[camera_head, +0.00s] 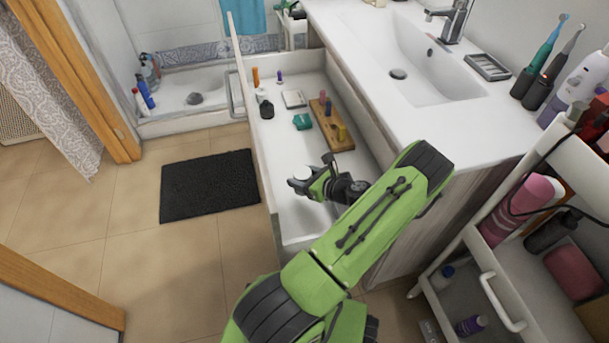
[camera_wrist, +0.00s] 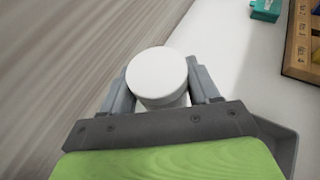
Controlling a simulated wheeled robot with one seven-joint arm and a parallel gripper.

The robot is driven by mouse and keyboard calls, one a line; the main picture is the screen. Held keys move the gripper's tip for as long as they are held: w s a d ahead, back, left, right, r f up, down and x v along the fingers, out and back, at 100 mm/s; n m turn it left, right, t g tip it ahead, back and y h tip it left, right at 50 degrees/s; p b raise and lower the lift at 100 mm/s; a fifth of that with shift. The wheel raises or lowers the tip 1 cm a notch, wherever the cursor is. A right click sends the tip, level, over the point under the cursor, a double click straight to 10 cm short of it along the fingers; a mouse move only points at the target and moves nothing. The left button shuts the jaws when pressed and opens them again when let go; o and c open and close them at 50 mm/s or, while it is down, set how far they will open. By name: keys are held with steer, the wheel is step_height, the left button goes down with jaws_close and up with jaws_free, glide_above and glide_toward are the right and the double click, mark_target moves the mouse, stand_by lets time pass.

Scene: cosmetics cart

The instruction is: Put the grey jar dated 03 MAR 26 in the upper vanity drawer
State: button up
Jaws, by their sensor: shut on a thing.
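My gripper (camera_head: 308,182) is shut on a small round jar (camera_head: 302,172) with a white lid, over the near part of the open upper vanity drawer (camera_head: 300,222). In the wrist view, my gripper's two fingers (camera_wrist: 162,92) stand on either side of the jar, whose white lid (camera_wrist: 157,73) faces the camera. The jar's body is mostly hidden under the lid, and I can read no date on it. I cannot tell whether the jar touches the drawer floor.
The drawer's far part holds a wooden tray (camera_head: 336,139) with small items, a teal object (camera_head: 302,121), a dark bottle (camera_head: 265,104) and a white square item (camera_head: 293,98). The near drawer floor looks clear. A crowded cart (camera_head: 497,300) stands at right.

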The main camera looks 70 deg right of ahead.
steer(key=shift+f+b, duration=0.75)
steer(key=shift+f, duration=1.5)
steer(key=shift+f, duration=0.1)
steer(key=shift+f, duration=0.5)
steer(key=o, duration=1.1)
steer(key=shift+o, duration=0.2)
steer(key=r+p+v, duration=0.1)
steer(key=p+v, duration=0.1)
steer(key=v, duration=0.6)
steer(key=shift+w, duration=0.15)
steer(key=shift+d, duration=0.15)
